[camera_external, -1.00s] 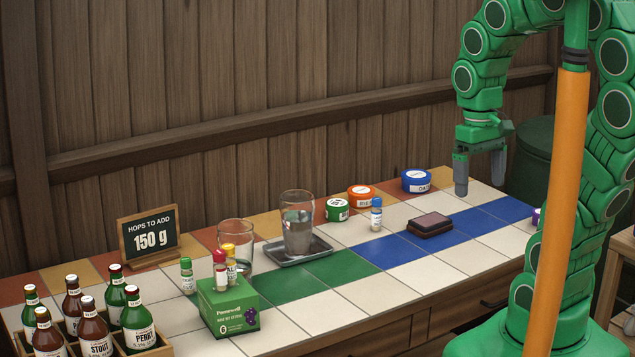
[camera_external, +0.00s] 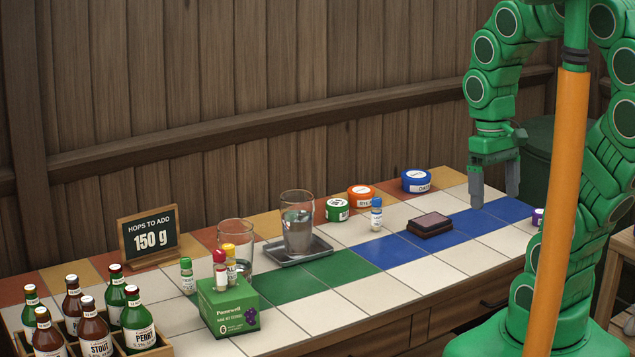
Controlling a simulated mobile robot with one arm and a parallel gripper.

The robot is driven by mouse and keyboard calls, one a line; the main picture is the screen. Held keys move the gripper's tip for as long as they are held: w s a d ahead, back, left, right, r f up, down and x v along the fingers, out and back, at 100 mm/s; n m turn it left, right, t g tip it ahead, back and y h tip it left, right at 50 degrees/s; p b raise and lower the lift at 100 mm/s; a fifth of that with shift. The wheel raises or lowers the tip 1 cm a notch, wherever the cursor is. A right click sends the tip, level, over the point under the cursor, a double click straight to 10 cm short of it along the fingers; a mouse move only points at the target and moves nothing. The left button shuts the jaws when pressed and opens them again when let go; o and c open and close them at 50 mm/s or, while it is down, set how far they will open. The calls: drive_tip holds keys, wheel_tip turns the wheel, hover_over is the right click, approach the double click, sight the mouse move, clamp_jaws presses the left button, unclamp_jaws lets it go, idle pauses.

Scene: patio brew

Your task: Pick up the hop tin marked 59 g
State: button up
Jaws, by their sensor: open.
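Several round tins with white labels stand on the tiled counter: a green tin (camera_external: 337,210), an orange tin (camera_external: 361,196) and a blue tin (camera_external: 416,181) in a row at the back. Part of a purple tin (camera_external: 538,216) shows at the right end, partly hidden by the orange column. The label markings are too small to read, so I cannot tell which is marked 59 g. My gripper (camera_external: 495,196) is open and empty, pointing down over the right end of the counter, between the blue and purple tins and apart from both.
A dark stamp pad (camera_external: 430,224) and a blue-capped vial (camera_external: 376,215) stand left of my gripper. Farther left are a metal tray (camera_external: 325,247) with a glass, another glass (camera_external: 235,232), a green box (camera_external: 228,308), a bottle crate (camera_external: 150,350) and a "150 g" sign (camera_external: 150,240).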

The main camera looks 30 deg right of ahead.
drive_tip(key=w+r, duration=0.2)
drive_tip(key=w, duration=1.7)
drive_tip(key=n+t, duration=0.2)
drive_tip(key=t, duration=0.1)
hover_over(337, 203)
drive_tip(key=s, duration=0.2)
drive_tip(key=f, duration=2.3)
drive_tip(key=shift+w+a+f, duration=0.1)
drive_tip(key=shift+w+f, duration=0.15)
drive_tip(key=shift+f, duration=0.05)
drive_tip(key=shift+w+f+n+t, duration=0.25)
drive_tip(key=shift+f+n+t, duration=0.05)
drive_tip(key=shift+f, duration=0.05)
drive_tip(key=shift+w+d+f, duration=0.1)
drive_tip(key=shift+w+f, duration=0.1)
drive_tip(key=shift+f, duration=1.1)
drive_tip(key=shift+w+d+f, duration=0.1)
drive_tip(key=shift+w+f, duration=0.1)
drive_tip(key=shift+f, duration=1.05)
drive_tip(key=shift+w+f, duration=0.2)
drive_tip(key=shift+f, duration=1.1)
drive_tip(key=c, duration=1.1)
